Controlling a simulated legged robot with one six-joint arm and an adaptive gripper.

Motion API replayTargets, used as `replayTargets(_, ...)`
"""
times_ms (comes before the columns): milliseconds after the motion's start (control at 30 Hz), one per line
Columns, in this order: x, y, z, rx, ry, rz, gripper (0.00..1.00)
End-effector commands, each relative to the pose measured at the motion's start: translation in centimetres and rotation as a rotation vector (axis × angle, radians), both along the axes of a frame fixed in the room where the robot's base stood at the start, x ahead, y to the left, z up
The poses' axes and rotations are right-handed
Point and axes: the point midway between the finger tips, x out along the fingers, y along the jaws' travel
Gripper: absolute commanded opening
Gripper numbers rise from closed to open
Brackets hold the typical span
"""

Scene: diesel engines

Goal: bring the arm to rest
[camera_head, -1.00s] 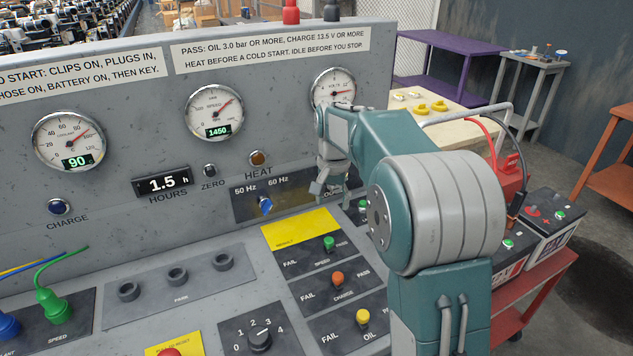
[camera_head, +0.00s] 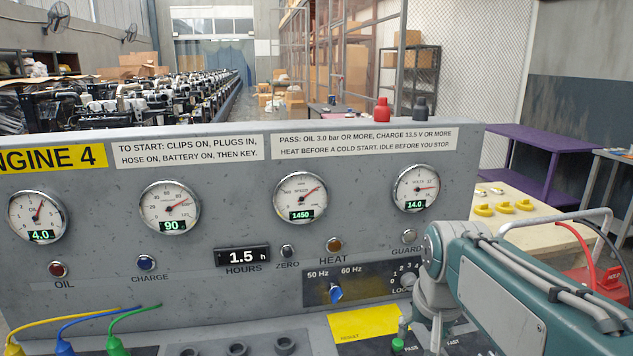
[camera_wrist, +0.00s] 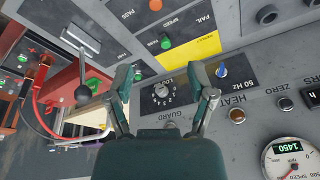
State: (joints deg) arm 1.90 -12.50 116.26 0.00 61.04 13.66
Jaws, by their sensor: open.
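My gripper (camera_wrist: 161,72) is open and empty in the wrist view, its two fingers spread over the grey engine panel. The fingers there are partly cut off and small. I cannot tell the exact gap to the panel.
The panel carries gauges, a blue frequency knob (camera_head: 336,293) and a green result switch (camera_head: 398,345) close to my arm's end. A red battery charger (camera_head: 604,285) and a purple table (camera_head: 540,150) stand at right. Cables (camera_head: 75,325) rise at lower left.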

Motion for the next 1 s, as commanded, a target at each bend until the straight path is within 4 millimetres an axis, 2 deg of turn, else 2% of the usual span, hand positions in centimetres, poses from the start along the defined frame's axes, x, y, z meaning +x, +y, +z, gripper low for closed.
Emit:
replayTargets(100, -2.6, 0.3, 0.1, -0.012, -0.039, 0.043, 0.7)
replayTargets(267, -5.8, 0.6, -0.2, -0.03, -0.09, 0.101, 0.7)
replayTargets(600, -11.8, 1.1, -2.3, -0.074, -0.192, 0.216, 0.7)
replayTargets(800, -13.4, 1.2, -3.2, -0.091, -0.223, 0.252, 0.7)
replayTargets(1000, -13.6, 1.2, -3.3, -0.092, -0.224, 0.256, 0.7)
